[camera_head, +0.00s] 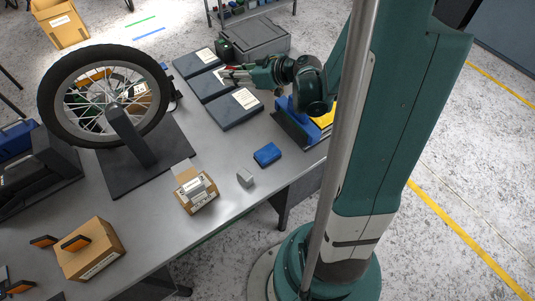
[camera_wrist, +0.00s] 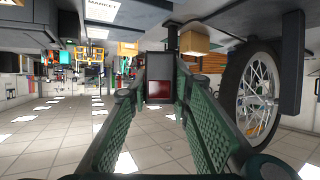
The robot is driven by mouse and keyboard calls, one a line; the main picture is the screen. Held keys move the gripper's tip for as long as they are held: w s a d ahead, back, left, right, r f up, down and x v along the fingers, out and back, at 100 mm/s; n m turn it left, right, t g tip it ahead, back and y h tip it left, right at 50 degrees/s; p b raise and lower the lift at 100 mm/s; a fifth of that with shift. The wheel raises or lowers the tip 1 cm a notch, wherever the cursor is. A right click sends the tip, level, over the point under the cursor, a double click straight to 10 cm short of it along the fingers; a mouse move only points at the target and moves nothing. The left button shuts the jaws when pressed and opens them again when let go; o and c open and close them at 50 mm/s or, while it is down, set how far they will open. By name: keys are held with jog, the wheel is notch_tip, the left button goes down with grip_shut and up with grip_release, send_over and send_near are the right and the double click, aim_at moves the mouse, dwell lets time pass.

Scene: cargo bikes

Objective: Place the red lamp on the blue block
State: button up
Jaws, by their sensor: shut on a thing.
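The red lamp (camera_head: 231,69) shows as a small red patch at the fingertips of my gripper (camera_head: 228,75) in the head view. In the wrist view the lamp's red face, in a dark housing (camera_wrist: 158,90), sits between the two green fingers, which are shut on it. The gripper is over the dark flat boxes at the back of the table; its exact height is hard to tell. The blue block (camera_head: 267,154) lies on the grey table nearer the front right edge, apart from the gripper, with nothing on it.
Dark flat boxes (camera_head: 236,110) with white labels lie below the gripper. A bike wheel (camera_head: 47,105) stands on a dark base at left. A small grey block (camera_head: 245,178) and an open carton (camera_head: 197,201) are near the blue block.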

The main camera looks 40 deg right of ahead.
jog(key=s+f+n+g+y+b, duration=0.2)
jog(key=s+b, duration=0.5)
jog(key=s, duration=1.8)
jog(key=shift+s+d+f+n+y, duration=0.2)
jog(key=shift+d+f+n+y, duration=0.15)
jog(key=shift+n+y, duration=0.35)
jog(key=shift+b, duration=0.3)
jog(key=b, duration=0.2)
send_over(274, 148)
jog(key=shift+f, duration=2.9)
jog(key=shift+f+b, duration=1)
jog(key=shift+f, duration=1.1)
jog(key=shift+f, duration=0.15)
